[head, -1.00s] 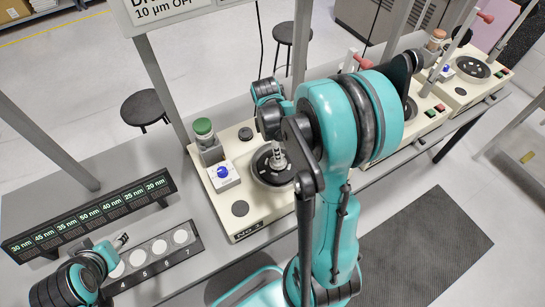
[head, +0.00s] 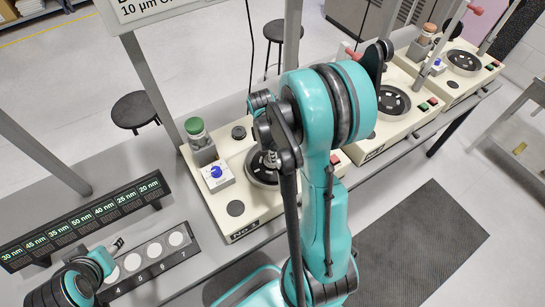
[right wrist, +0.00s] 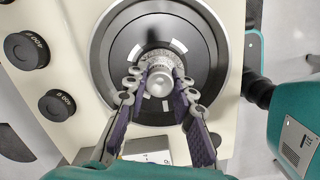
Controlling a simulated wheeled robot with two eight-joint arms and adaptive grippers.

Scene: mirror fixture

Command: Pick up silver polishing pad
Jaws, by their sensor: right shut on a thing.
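A silver ribbed round piece (right wrist: 159,78) stands at the centre of the dark polishing disc (right wrist: 120,75) of the NO.1 machine; I take it to be the silver polishing pad. My right gripper (right wrist: 160,90) is shut on it, with one finger on each side. In the right wrist view it still stands over the disc; I cannot tell whether it touches it. In the head view the silver piece (head: 271,157) is partly hidden by my right arm. My left gripper (head: 118,243) is at the lower left beside the numbered tray; its jaws are too small to judge.
The cream NO.1 machine (head: 240,208) carries a green-capped bottle (head: 196,128) and a blue-knobbed box (head: 216,174). Two similar machines stand to the right. A tray (head: 192,243) with several white discs and a display strip (head: 100,215) lie at left.

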